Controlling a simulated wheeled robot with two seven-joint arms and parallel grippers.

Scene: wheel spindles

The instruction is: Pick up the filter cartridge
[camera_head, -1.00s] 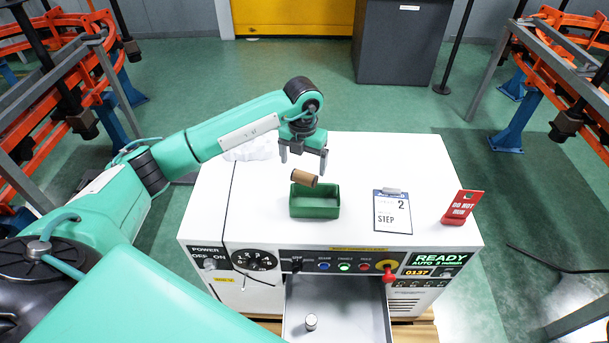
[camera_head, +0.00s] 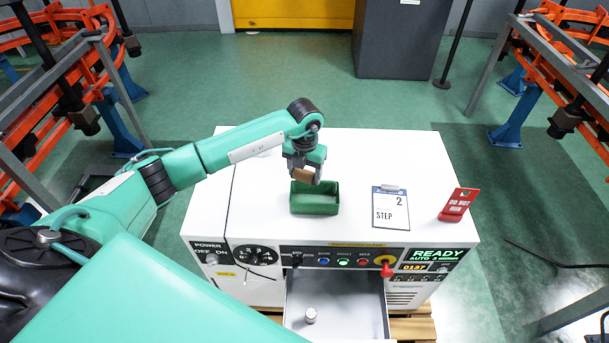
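The filter cartridge, which I take to be the small brown cylinder (camera_head: 304,174), lies tilted at the back edge of the green tray (camera_head: 315,209) on the white machine top. My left gripper (camera_head: 304,176) is down at it from behind, with a finger on either side. The gripper partly hides the cartridge. Whether the fingers press on it cannot be made out. My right gripper is not in view.
Below, an open drawer (camera_head: 345,310) holds a small silver cylinder (camera_head: 311,315). The machine top's back right is clear.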

